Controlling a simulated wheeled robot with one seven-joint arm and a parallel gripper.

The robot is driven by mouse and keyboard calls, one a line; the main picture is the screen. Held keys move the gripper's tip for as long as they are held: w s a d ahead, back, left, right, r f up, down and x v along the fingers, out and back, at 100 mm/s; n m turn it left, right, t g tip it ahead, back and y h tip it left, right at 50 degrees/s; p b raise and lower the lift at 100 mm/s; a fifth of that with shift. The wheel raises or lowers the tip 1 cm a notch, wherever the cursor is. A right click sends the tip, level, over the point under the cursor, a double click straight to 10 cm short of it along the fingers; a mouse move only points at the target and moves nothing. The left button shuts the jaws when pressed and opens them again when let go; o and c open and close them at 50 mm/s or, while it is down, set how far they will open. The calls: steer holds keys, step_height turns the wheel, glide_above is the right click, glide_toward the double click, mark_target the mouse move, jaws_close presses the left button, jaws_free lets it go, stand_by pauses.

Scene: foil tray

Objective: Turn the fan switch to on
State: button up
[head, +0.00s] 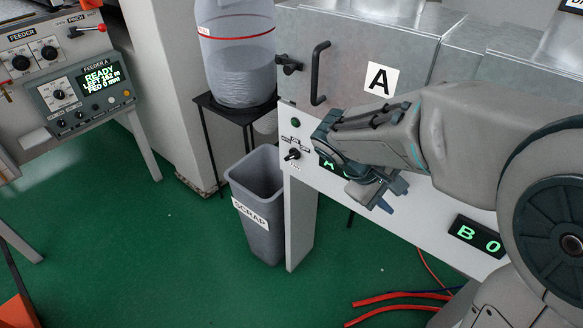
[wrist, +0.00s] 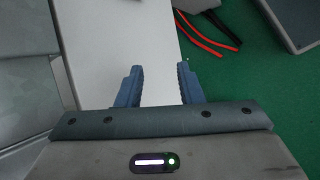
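A small black rotary switch (head: 291,155) sits on the white front panel below the cabinet marked A, left of my arm in the head view. Its label is too small to read, so I cannot tell for sure that it is the fan switch. A green lamp (head: 295,122) and a black line symbol are above it. My gripper (head: 390,197) is in front of the panel, right of the switch and apart from it. In the wrist view my gripper (wrist: 160,67) is open, with nothing between its fingers. The switch does not show there.
A grey scrap bin (head: 257,205) stands below and left of the switch. A black handle (head: 319,73) sticks out above. A green display reading "B 0" (head: 478,236) is at right; another is partly behind my arm. Red hoses (head: 400,297) lie on the floor.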

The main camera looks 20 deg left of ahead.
steer(key=w+a+f+n+t+h+b, duration=0.25)
steer(key=a+f+n, duration=0.2)
steer(key=a, duration=0.35)
steer(key=n+t+y+b, duration=0.3)
steer(key=n+t+b, duration=0.5)
steer(key=t, duration=0.3)
glide_toward(290, 158)
steer(key=shift+m, duration=0.25)
steer(key=b+x, duration=0.2)
steer(key=x, duration=0.6)
steer(key=shift+w+r, duration=0.1)
jaws_close()
